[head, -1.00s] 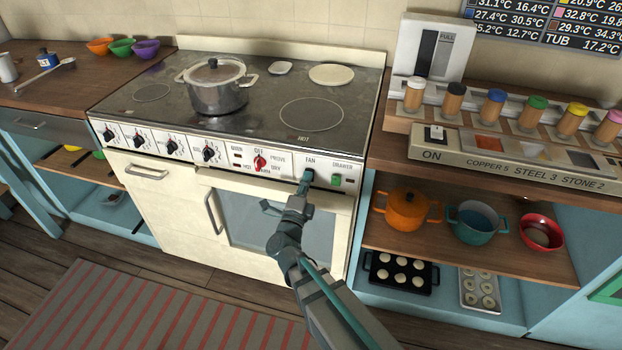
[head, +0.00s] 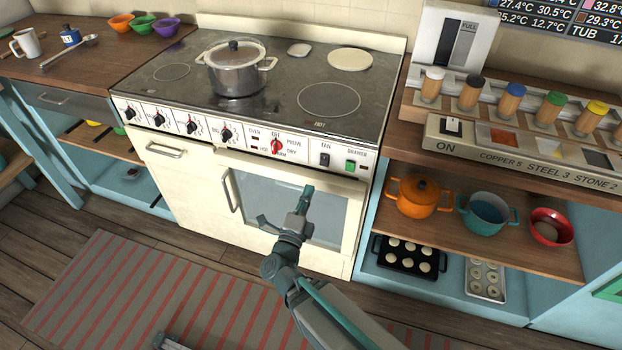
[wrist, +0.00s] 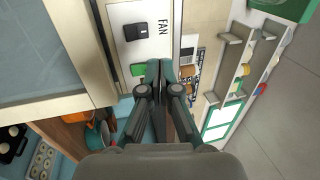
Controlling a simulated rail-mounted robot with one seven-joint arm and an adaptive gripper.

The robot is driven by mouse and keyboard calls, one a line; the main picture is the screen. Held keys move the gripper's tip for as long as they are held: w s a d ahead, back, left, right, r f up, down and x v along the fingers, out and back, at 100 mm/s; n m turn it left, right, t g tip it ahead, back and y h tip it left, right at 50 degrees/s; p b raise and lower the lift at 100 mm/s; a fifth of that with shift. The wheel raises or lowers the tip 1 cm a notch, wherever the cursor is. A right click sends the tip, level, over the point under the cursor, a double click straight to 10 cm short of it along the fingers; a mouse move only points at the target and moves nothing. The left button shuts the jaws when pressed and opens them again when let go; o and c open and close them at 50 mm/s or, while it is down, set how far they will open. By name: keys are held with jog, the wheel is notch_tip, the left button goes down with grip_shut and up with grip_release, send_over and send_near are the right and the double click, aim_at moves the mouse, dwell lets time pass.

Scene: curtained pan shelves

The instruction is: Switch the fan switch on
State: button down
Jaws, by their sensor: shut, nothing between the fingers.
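The fan switch (head: 325,159) is a small dark rocker on the stove's white front panel, under the FAN label. It also shows in the wrist view (wrist: 136,32), beyond my fingertips and a little to their left. My gripper (head: 308,189) is shut and empty. In the head view it stands in front of the oven door window, below the switch and apart from it. In the wrist view the closed fingertips (wrist: 159,66) point past the panel beside the green drawer switch (wrist: 138,70). The rocker's position is too small to tell.
The green drawer switch (head: 350,165) is right of the fan switch, and the red oven knob (head: 277,146) is left. The oven handle (head: 229,190) sticks out at the left of the door. A lidded pot (head: 236,78) stands on the stovetop. Open shelves (head: 465,248) are to the right.

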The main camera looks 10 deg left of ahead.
jog(key=shift+r+p+v, duration=0.2)
jog(key=shift+p+v, duration=0.4)
jog(key=shift+v, duration=0.35)
